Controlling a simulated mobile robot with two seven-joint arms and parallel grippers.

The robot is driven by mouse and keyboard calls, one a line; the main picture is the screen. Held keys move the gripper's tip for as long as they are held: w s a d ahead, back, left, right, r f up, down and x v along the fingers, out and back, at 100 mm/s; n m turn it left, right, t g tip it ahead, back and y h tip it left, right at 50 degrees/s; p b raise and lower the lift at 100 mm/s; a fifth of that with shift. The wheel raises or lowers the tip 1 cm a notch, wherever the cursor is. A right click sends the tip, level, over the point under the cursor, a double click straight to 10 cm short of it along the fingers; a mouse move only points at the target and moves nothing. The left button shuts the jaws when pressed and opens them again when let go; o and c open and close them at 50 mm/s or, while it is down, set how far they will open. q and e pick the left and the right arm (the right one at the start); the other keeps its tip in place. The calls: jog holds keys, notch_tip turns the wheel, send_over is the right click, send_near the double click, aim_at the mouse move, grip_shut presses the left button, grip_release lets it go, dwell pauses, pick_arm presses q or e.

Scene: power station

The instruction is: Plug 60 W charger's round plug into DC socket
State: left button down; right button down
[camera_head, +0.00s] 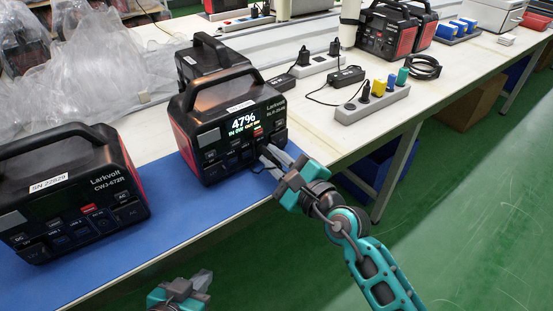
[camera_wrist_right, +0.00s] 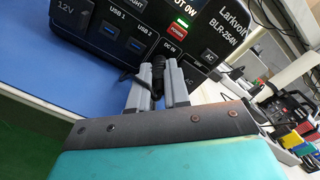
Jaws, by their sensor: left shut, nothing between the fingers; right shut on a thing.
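The black power station marked BLR-254N (camera_head: 222,120) stands on the blue mat with its display at 47% and IN 0W. My right gripper (camera_head: 270,157) is shut on the black round plug (camera_wrist_right: 157,73) at the station's lower front. In the right wrist view the gripper (camera_wrist_right: 158,90) has the plug between its grey fingers, just below the DC IN label (camera_wrist_right: 173,48). The plug and fingers hide the socket; I cannot tell whether the plug is inside it. My left gripper (camera_head: 186,289) is shut and empty at the bottom of the head view, away from the station.
Another power station, CWJ-672R (camera_head: 72,190), stands at left on the blue mat (camera_head: 165,225). Behind are black charger bricks (camera_head: 348,76), (camera_head: 281,83) and a white power strip (camera_head: 372,103) with colored plugs. The table's front edge runs below the right gripper.

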jog(key=shift+w+a, duration=0.1)
jog(key=shift+a, duration=0.05)
dwell(0.5)
jog(key=c, duration=1)
grip_release()
jog(key=shift+w+r, duration=0.1)
jog(key=p+v, duration=0.1)
jog(key=v, duration=1.2)
